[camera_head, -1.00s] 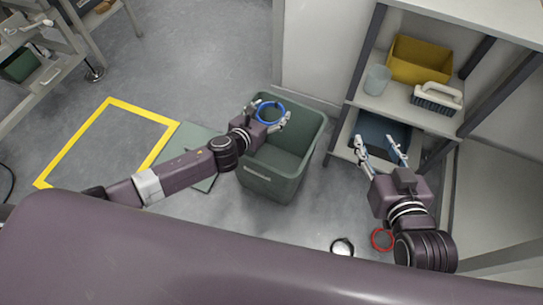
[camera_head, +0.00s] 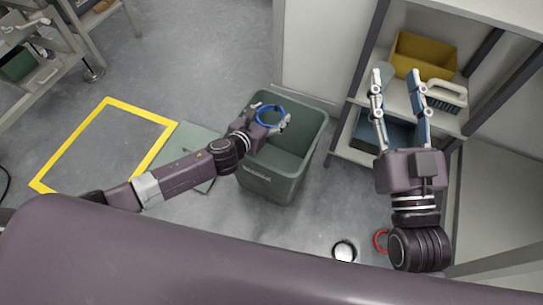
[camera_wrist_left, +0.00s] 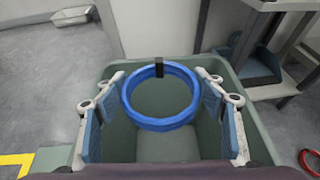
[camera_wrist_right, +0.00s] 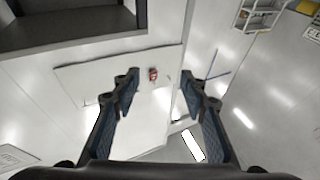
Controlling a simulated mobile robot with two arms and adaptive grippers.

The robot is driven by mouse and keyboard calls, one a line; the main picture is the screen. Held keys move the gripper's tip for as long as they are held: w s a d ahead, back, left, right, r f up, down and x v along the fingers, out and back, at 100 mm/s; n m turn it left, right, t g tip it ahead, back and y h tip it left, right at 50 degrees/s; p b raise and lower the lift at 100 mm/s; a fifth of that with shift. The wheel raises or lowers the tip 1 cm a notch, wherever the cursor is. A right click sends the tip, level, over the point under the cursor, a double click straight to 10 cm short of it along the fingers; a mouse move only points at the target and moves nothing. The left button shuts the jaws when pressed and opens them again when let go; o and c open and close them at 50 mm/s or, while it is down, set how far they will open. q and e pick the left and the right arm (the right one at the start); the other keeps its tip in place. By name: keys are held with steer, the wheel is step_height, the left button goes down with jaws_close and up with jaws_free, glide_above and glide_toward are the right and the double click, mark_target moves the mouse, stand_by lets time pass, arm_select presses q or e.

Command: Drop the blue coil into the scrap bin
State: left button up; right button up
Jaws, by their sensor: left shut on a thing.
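The blue coil (camera_head: 284,109) is held by my left gripper (camera_head: 267,116) over the green scrap bin (camera_head: 270,184). In the left wrist view the coil (camera_wrist_left: 160,125) sits between the two finger pads, with a dark band at its far side. The bin's walls surround the coil in that view, and the bin floor shows below it. No other thing shows inside the bin. My right gripper (camera_head: 396,80) is open and empty in front of the shelf, its fingers well apart; it also shows in the right wrist view (camera_wrist_right: 158,82).
The shelf (camera_head: 475,105) at right holds a yellow bin (camera_head: 423,55), a brush (camera_head: 446,94) and a blue bin (camera_head: 367,131). A yellow-framed floor area (camera_head: 105,145) is clear.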

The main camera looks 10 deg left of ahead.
arm_select(q)
steer(key=shift+f+b, duration=0.4)
arm_select(e)
steer(key=shift+s+r+t+y, duration=0.2)
steer(key=shift+s+r+t, duration=0.2)
steer(key=shift+r, duration=0.4)
steer(key=shift+s+r+t+y, duration=0.2)
steer(key=shift+s+r+t, duration=0.2)
steer(key=shift+r, duration=0.4)
steer(key=shift+s+r+t+y, duration=0.25)
steer(key=shift+r+t, duration=0.25)
steer(key=shift+r, duration=0.3)
arm_select(q)
steer(key=o, duration=1.2)
steer(key=shift+s, duration=0.1)
steer(key=shift+v, duration=3.65)
steer(key=shift+d, duration=0.1)
